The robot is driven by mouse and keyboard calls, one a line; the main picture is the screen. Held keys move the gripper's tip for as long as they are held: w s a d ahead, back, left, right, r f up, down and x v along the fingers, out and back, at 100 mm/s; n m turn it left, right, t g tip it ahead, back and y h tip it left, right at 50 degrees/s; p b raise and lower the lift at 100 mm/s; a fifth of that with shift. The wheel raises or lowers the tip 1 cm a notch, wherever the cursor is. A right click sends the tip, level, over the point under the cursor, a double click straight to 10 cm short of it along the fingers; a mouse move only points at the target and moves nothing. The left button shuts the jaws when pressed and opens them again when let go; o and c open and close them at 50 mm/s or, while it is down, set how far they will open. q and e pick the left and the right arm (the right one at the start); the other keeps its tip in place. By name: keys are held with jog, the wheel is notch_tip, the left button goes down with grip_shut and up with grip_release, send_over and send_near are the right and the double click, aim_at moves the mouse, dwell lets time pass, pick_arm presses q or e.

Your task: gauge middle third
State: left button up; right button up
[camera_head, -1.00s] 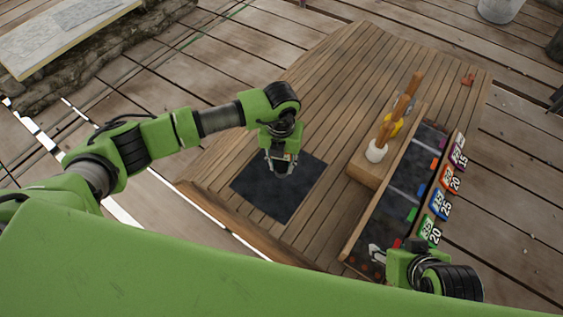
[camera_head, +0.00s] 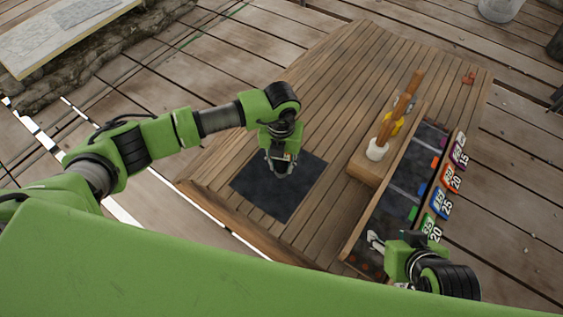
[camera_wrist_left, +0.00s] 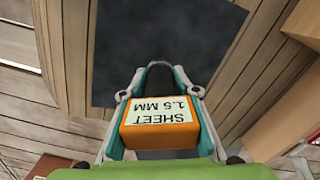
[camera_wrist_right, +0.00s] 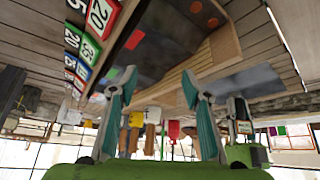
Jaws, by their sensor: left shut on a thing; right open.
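My left gripper (camera_head: 281,168) is over the dark square mat (camera_head: 262,199) on the slatted table. In the left wrist view it is shut on an orange block (camera_wrist_left: 160,136) with a pale label reading "SHEET 1.5 MM". A dark rounded piece (camera_wrist_left: 159,76) shows beyond the block between the fingers; I cannot tell what it is. The mat (camera_wrist_left: 165,35) lies beyond it. My right gripper (camera_head: 376,241) is at the near end of the long dark tray (camera_head: 403,190). In the right wrist view it is open (camera_wrist_right: 158,88), with nothing between its fingers.
A wooden block (camera_head: 366,172) beside the tray carries upright wooden handles, a white piece (camera_head: 376,149) and a yellow piece. Coloured number cards (camera_head: 441,203) line the tray's right side. A small red object (camera_head: 468,78) lies at the far corner. The table's far left is clear.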

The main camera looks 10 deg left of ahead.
pick_arm(q)
jog(key=shift+f+b, duration=0.4)
jog(key=shift+f, duration=0.15)
pick_arm(e)
jog(key=shift+t, duration=0.9)
jog(key=shift+w+a+r, duration=0.2)
jog(key=shift+w+r, duration=0.15)
jog(key=shift+w, duration=0.3)
jog(key=shift+w+a+r, duration=0.2)
jog(key=shift+w+r, duration=0.15)
jog(key=shift+w, duration=0.3)
jog(key=shift+w+a+r, duration=0.2)
jog(key=shift+w+r, duration=0.15)
jog(key=shift+w, duration=0.3)
pick_arm(q)
jog(key=shift+f+b, duration=0.35)
jog(key=shift+f, duration=0.2)
pick_arm(e)
jog(key=w+r+t, duration=0.1)
jog(key=w+a+r+t+y, duration=0.1)
jog(key=w, duration=0.1)
jog(key=shift+w+a+r, duration=0.1)
jog(key=shift+w+r, duration=0.1)
jog(key=shift+r, duration=0.2)
pick_arm(q)
jog(key=shift+f, duration=0.1)
pick_arm(e)
jog(key=shift+s+f, duration=0.15)
jog(key=shift+s, duration=0.1)
